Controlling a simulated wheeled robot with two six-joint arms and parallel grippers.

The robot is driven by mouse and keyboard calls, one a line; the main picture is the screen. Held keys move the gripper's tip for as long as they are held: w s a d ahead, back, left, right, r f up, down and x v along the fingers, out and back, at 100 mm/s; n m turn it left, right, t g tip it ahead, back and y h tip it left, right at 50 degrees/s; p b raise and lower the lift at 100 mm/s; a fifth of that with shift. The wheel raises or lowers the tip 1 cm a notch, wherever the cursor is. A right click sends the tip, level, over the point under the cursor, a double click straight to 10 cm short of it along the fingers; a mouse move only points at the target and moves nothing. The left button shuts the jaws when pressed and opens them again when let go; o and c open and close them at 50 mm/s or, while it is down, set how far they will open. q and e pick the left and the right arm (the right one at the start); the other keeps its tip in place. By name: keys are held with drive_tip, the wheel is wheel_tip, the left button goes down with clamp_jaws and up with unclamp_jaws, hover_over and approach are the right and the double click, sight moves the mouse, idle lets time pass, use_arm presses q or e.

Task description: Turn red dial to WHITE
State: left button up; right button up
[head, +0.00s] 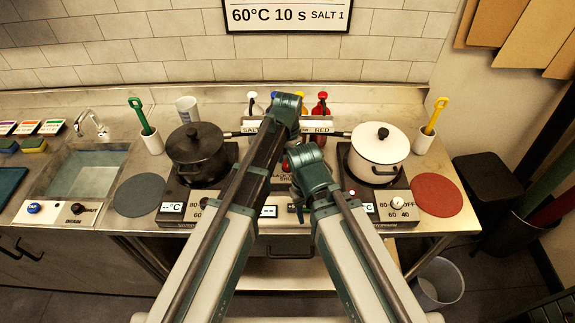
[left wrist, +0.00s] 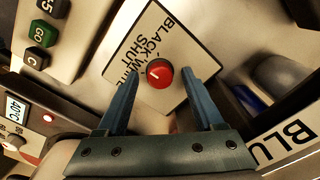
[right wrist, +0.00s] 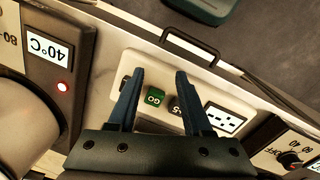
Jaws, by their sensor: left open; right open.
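The red dial (left wrist: 160,73) is a round knob with a white pointer mark, on a pale label plate (left wrist: 192,57). The plate carries the words BLACK, WHITE and SHUT; I cannot tell for certain which word the pointer meets. My left gripper (left wrist: 160,76) is open, with one finger on each side of the dial and apparent gaps between. In the head view my arms hide most of the dial area. My right gripper (right wrist: 160,72) is open and empty above a small panel with a green GO button (right wrist: 155,98).
A black pot (head: 195,147) stands at left and a white pot (head: 380,148) at right, each on a burner unit. Red and other coloured bottles (head: 321,103) stand behind my arms. A sink (head: 85,172) is at far left. A red round mat (head: 437,194) lies at right.

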use_arm(q)
clamp_jaws()
idle(0.3)
drive_tip(key=n, duration=0.4)
drive_tip(key=shift+n, duration=2.3)
